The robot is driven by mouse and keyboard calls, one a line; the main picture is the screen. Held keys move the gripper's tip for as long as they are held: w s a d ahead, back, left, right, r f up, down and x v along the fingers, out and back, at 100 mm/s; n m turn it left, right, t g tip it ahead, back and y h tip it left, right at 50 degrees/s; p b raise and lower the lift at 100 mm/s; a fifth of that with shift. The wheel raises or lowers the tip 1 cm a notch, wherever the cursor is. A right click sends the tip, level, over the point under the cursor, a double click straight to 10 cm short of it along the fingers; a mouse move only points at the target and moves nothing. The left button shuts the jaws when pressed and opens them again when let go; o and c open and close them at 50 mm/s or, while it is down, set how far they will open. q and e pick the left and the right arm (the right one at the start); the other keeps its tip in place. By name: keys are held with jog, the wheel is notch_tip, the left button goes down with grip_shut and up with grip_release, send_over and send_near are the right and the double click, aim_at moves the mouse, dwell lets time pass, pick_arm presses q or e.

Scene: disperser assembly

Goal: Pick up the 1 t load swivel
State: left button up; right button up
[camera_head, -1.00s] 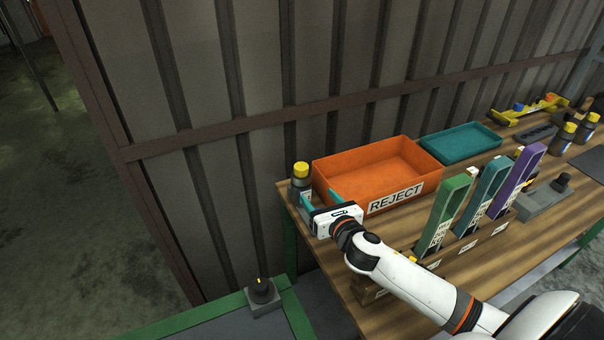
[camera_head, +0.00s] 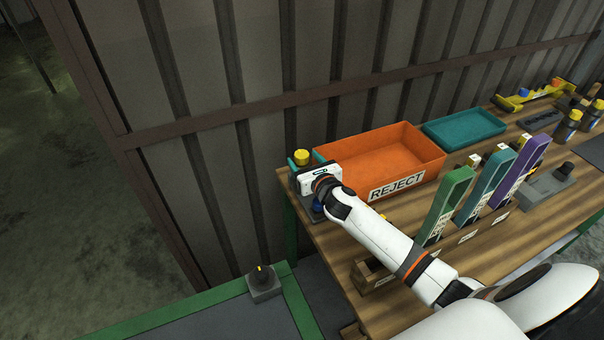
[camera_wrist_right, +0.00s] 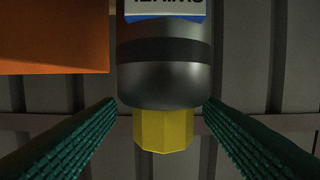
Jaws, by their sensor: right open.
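A dark grey cylinder with a yellow cap (camera_head: 302,157), which looks like a load swivel, stands at the table's far left corner beside the orange bin. In the right wrist view the grey body (camera_wrist_right: 165,82) and yellow hex end appear upside down, between the finger lines. Its white label is cut off at the top, so I cannot read a rating. My right gripper (camera_head: 301,166) is open, close in front of it, hiding its lower part. The teal ribbed fingers (camera_wrist_right: 159,112) lie one on each side; contact cannot be told. My left gripper is not in view.
The orange REJECT bin (camera_head: 436,168) is directly right of the gripper. A teal tray (camera_head: 464,128) lies behind. Green, teal and purple upright holders (camera_head: 446,203) stand near my arm. Similar dark cylinders (camera_head: 567,124) stand at far right. A corrugated wall (camera_head: 262,70) closes the back.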

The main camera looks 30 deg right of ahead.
jog(key=w, duration=0.3)
jog(key=shift+w+f, duration=0.3)
jog(key=shift+w, duration=0.05)
jog(key=shift+s, duration=0.1)
jog(key=shift+c, duration=0.5)
grip_shut()
